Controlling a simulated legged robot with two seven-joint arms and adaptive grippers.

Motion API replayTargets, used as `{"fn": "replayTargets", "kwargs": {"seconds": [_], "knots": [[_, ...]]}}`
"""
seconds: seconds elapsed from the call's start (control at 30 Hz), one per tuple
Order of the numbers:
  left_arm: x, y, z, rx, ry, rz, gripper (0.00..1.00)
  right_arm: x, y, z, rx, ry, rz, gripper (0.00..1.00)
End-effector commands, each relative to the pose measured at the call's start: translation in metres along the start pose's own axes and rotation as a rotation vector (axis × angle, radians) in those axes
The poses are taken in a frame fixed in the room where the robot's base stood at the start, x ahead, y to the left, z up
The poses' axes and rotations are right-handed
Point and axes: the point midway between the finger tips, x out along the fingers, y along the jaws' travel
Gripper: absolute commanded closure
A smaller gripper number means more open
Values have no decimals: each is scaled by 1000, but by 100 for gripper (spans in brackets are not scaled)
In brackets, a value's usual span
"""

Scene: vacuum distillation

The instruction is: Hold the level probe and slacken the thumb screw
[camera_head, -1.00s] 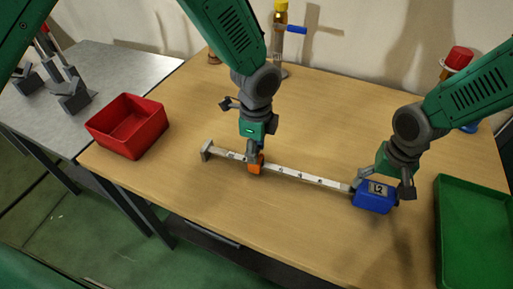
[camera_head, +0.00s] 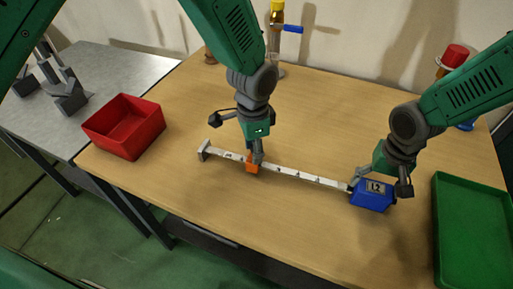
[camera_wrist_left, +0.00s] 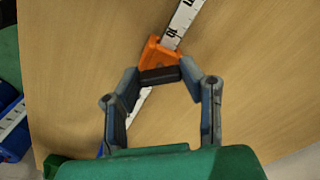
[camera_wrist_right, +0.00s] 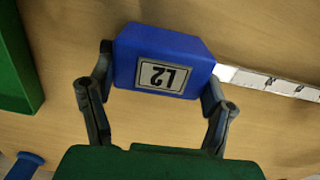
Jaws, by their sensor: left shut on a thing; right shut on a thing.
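My right gripper (camera_wrist_right: 158,72) is shut on the blue head, one finger on each side. In the head view the fingers partly hide the slider.
A red bin (camera_head: 124,126) stands at the table's left and a green tray (camera_head: 472,230) at its right. A yellow-capped bottle (camera_head: 277,30) with a blue valve stands at the back. A red-capped vessel (camera_head: 454,56) stands behind my right arm. Bare table surrounds the probe.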

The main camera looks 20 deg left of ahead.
Motion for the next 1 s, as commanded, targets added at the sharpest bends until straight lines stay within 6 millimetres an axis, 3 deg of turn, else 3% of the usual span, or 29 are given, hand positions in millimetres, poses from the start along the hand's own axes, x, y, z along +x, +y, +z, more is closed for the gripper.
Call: {"fn": "replayTargets", "kwargs": {"seconds": [0.6, 1.0], "knots": [[-1, -3, -1, -576, 7, -7, 94, 4, -1, 6, -8, -13, 2, 80], [-1, -3, -2, -830, 9, -6, 94, 4, -1, 6, -10, -14, 3, 80]]}}
